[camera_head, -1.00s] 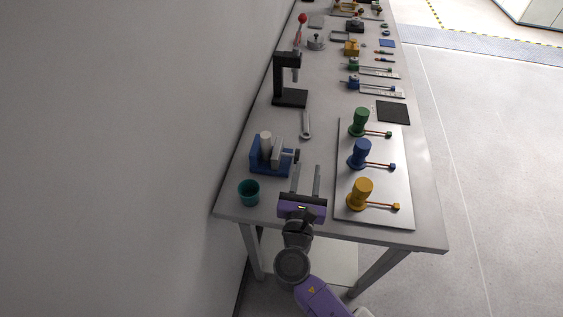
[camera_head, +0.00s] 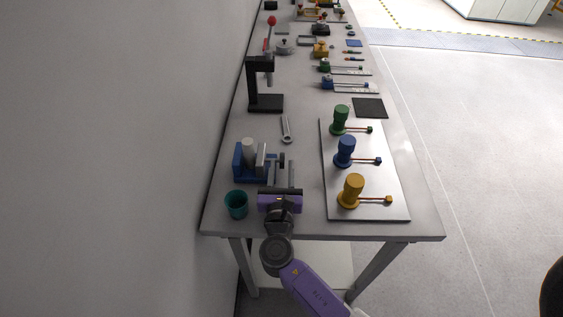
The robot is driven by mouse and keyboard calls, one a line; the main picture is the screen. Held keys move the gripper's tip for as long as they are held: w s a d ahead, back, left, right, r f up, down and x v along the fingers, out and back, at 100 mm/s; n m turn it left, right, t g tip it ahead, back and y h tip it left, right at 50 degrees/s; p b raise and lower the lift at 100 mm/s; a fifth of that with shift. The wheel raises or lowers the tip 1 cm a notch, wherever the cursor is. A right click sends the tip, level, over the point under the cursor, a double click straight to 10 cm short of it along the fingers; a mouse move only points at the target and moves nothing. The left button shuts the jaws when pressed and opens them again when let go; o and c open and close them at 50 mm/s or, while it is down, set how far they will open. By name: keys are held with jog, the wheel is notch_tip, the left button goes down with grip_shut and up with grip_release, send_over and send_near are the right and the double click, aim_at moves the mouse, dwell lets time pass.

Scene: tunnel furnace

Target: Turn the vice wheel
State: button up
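A blue vice (camera_head: 239,164) with grey jaws stands near the left edge of the table (camera_head: 305,224), and a pale cylinder (camera_head: 249,148) is in it. Its small dark wheel (camera_head: 282,158) is on the right side. My gripper (camera_head: 283,167) is right of the vice, its two long grey fingers pointing away from me. The fingers are apart, with a gap between them. In the picture their tips lie at the wheel, one on either side of its lower part. I cannot tell whether they touch it or are above it.
A teal cup (camera_head: 236,204) stands left of my gripper, in front of the vice. A wrench (camera_head: 287,130) lies just beyond. A plate (camera_head: 378,208) with green, blue and yellow valve-like pieces is to the right. A black press (camera_head: 265,103) stands behind.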

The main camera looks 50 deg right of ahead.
jog(key=shift+x, duration=0.95)
jog(key=shift+c, duration=0.4)
grip_shut()
jog(key=shift+r+p, duration=0.15)
jog(key=shift+p, duration=0.45)
